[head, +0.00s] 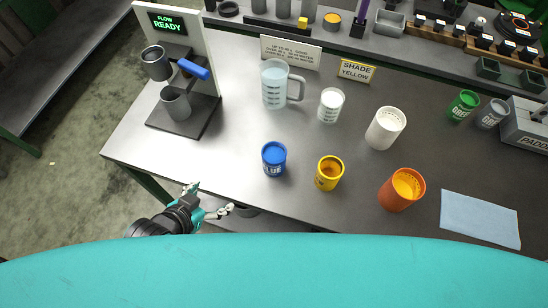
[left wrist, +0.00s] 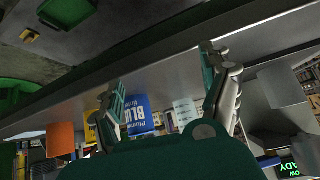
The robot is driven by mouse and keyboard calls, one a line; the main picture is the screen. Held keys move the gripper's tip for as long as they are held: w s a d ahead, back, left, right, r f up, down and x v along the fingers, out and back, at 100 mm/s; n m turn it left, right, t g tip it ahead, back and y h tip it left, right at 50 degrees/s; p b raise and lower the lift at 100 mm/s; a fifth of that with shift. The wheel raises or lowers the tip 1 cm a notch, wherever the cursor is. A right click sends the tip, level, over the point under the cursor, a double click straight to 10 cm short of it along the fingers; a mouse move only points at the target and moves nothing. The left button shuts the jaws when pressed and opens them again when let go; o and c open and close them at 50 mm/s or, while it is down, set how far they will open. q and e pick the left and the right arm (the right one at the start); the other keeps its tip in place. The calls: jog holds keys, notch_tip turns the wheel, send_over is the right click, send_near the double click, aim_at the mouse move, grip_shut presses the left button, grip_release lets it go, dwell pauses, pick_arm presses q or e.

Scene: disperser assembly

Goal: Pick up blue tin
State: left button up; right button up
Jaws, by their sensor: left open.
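The blue tin (head: 273,159) stands upright on the table near its front edge, left of the yellow tin (head: 329,173). In the left wrist view the blue tin (left wrist: 143,114) shows upside down between my finger tips, some distance beyond them. My left gripper (head: 213,199) is open and empty, off the table's front edge, to the left of the blue tin and lower in the picture. It also shows in the left wrist view (left wrist: 162,72) with its fingers spread wide. My right gripper is in neither view.
An orange container (head: 402,189) and a blue cloth (head: 480,218) lie to the right. A measuring jug (head: 275,84), white cups (head: 385,128) and a dispenser stand (head: 183,115) are farther back. The table between the stand and the blue tin is clear.

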aim_at(267, 167)
pick_arm(q)
jog(key=s+d+r+m+t+h, duration=0.1)
jog(key=d+r+m+t+h, duration=0.15)
jog(key=d+r+h, duration=0.3)
jog(key=p+x, duration=0.2)
jog(key=x, duration=0.9)
jog(key=shift+w, duration=0.1)
jog(key=shift+w+d+p, duration=0.2)
jog(key=shift+p, duration=0.2)
jog(key=shift+y, duration=0.25)
jog(key=x, duration=0.2)
jog(key=p+x, duration=0.1)
jog(key=x, duration=0.1)
jog(key=shift+w+d, duration=0.25)
jog(key=shift+w, duration=0.1)
jog(key=shift+r, duration=0.1)
jog(key=c, duration=1.5)
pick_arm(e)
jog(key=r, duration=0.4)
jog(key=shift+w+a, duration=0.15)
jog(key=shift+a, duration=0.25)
